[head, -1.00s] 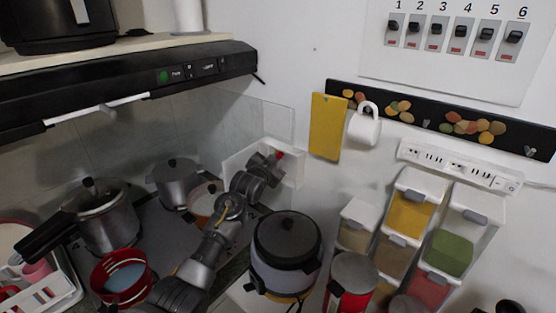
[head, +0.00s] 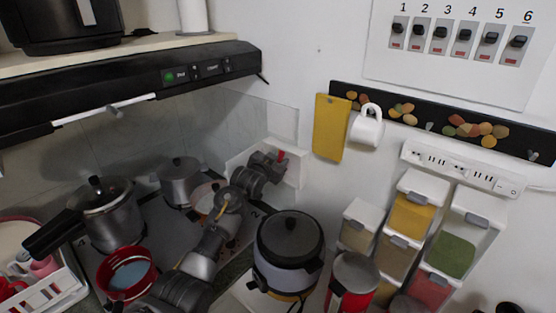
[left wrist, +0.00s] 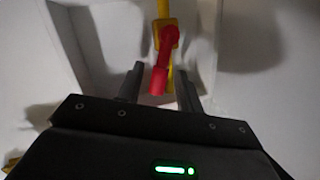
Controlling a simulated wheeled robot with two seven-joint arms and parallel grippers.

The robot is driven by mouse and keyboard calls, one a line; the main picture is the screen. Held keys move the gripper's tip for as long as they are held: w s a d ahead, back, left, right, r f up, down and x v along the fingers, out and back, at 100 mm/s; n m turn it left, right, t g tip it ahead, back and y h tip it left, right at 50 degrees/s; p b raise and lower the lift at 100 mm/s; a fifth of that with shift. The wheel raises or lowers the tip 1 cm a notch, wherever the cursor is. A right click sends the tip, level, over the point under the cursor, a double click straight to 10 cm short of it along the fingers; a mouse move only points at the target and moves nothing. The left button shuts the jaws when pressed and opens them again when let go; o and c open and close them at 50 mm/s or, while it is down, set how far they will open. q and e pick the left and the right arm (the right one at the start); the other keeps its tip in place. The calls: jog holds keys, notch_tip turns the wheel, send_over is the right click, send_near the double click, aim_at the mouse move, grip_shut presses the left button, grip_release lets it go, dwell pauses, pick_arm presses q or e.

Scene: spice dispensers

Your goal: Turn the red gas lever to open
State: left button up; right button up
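The red gas lever (left wrist: 162,62) sits on a yellow valve and pipe (left wrist: 163,12) in the left wrist view. It points down toward my left gripper, slightly tilted. My left gripper (left wrist: 158,84) is open, with one dark finger on each side of the lever's lower end. I cannot tell whether either finger touches it. In the head view, the lever (head: 282,156) shows as a small red spot at the tip of my left gripper (head: 276,158), inside a white wall recess (head: 293,172). Much of the valve is hidden there by the gripper. My right gripper is not in view.
My left arm reaches over the stove, past a pressure cooker (head: 106,225), a grey pot (head: 180,182) and a red pan (head: 127,297). A rice cooker (head: 289,250) stands close to its right. Spice dispensers (head: 450,255) hang on the right wall.

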pick_arm(q)
jog(key=shift+s, duration=0.1)
jog(key=b+v, duration=0.3)
jog(key=v, duration=0.7)
jog(key=shift+s+a, duration=0.2)
jog(key=shift+s, duration=0.15)
